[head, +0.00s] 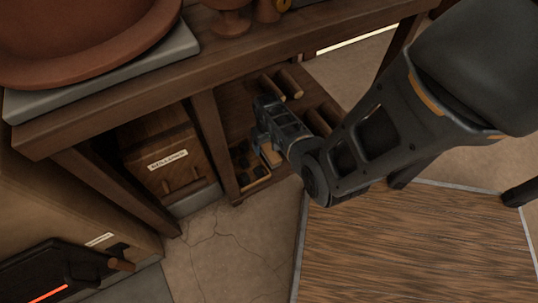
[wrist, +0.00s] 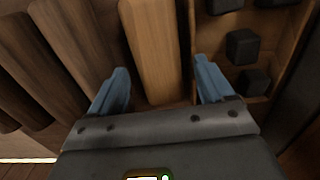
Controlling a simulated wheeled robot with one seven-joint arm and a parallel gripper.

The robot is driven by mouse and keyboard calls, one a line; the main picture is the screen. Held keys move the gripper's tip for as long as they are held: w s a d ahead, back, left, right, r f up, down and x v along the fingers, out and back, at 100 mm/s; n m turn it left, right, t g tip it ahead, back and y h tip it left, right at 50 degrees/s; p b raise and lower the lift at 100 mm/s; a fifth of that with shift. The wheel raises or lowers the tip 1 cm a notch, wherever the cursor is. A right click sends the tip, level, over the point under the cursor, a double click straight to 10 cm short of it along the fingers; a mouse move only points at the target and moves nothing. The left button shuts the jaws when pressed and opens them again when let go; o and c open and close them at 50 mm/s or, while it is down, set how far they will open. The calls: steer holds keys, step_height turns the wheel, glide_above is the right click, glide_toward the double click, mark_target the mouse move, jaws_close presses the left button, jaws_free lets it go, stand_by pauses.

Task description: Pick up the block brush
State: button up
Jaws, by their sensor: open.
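A light wooden block (wrist: 155,50), which looks like the block brush, lies lengthwise between the two blue fingers of my gripper (wrist: 162,78) in the wrist view. The fingers stand apart, one on each side of it, with a gap showing on both sides. No bristles show; its underside is hidden. In the head view a small part of the light block (head: 271,155) shows below my gripper (head: 262,143), which reaches down over the low shelf under the bench. My gripper hides most of the block there.
A compartmented tray (head: 257,182) with several black cubes (wrist: 242,46) is close on the right in the wrist view. Dark wooden rolls (wrist: 60,40) lie on the left. The bench top (head: 130,85) overhangs the shelf. A labelled wooden box (head: 168,165) stands beside it.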

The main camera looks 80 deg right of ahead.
mark_target(270, 146)
steer(key=shift+c, duration=0.3)
steer(key=c, duration=1.1)
steer(key=r+p, duration=0.2)
steer(key=s+r+p, duration=0.1)
steer(key=r+p, duration=0.1)
steer(key=r, duration=0.1)
steer(key=shift+d+r, duration=0.1)
steer(key=s+r+p, duration=0.1)
steer(key=s+r, duration=0.1)
steer(key=s, duration=0.1)
steer(key=s+d+r+p, duration=0.1)
steer(key=s+p, duration=0.1)
steer(key=s, duration=0.2)
steer(key=s+r+p, duration=0.1)
steer(key=s+r, duration=0.1)
steer(key=s, duration=0.1)
steer(key=shift+s+d+r, duration=0.25)
steer(key=shift+d+r, duration=0.1)
steer(key=shift+d, duration=0.05)
